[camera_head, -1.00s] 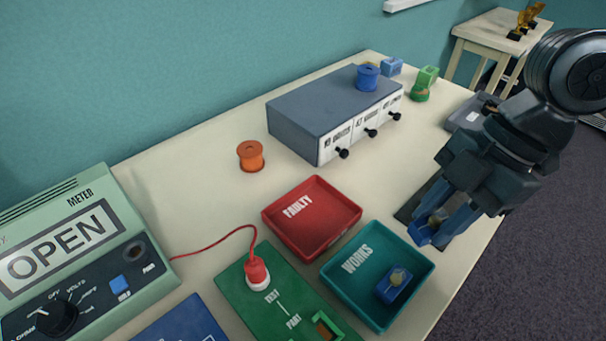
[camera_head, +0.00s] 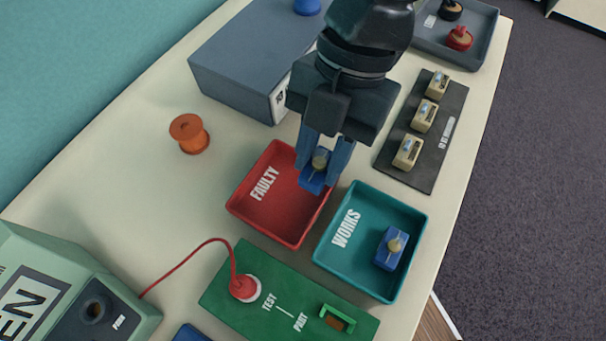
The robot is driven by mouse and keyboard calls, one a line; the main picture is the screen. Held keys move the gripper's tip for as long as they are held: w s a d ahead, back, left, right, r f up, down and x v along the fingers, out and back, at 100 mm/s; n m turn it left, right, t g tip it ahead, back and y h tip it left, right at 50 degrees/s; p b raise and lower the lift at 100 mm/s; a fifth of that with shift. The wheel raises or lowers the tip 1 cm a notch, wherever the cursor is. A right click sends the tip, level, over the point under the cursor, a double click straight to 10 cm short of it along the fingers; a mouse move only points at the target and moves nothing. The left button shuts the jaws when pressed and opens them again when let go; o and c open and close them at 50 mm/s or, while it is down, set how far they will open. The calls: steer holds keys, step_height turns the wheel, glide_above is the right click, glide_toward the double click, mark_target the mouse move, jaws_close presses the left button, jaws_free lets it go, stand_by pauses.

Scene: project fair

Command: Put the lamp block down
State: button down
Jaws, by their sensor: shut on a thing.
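My gripper (camera_head: 325,172) is shut on a blue lamp block (camera_head: 313,183) with a dull yellowish bulb on top. It holds the block upright over the right part of the red FAULTY tray (camera_head: 262,228). How high the block is above the tray floor, I cannot tell. Beside it on the right is the teal WORKS tray (camera_head: 335,262). Another blue lamp block (camera_head: 390,248) with a bulb lies in the WORKS tray. The FAULTY tray shows nothing else inside, though my gripper hides its far right corner.
A green test board (camera_head: 285,305) with a red plug (camera_head: 243,287) is in front of the trays. The meter (camera_head: 75,290) is at lower left, an orange spool (camera_head: 189,133) and a grey-blue box (camera_head: 250,62) behind. A black strip (camera_head: 432,165) holds several beige blocks.

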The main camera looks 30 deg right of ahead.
steer(key=shift+s+a+f, duration=0.1)
steer(key=shift+a+f, duration=0.3)
steer(key=shift+a, duration=0.2)
steer(key=shift+s+a+f, duration=0.1)
steer(key=shift+a+f, duration=0.3)
steer(key=shift+a, duration=0.15)
steer(key=shift+f+p, duration=0.3)
steer(key=shift+f, duration=1.65)
steer(key=shift+f+b, duration=0.35)
steer(key=shift+f, duration=0.1)
steer(key=shift+f, duration=0.15)
steer(key=c, duration=0.8)
jaws_free()
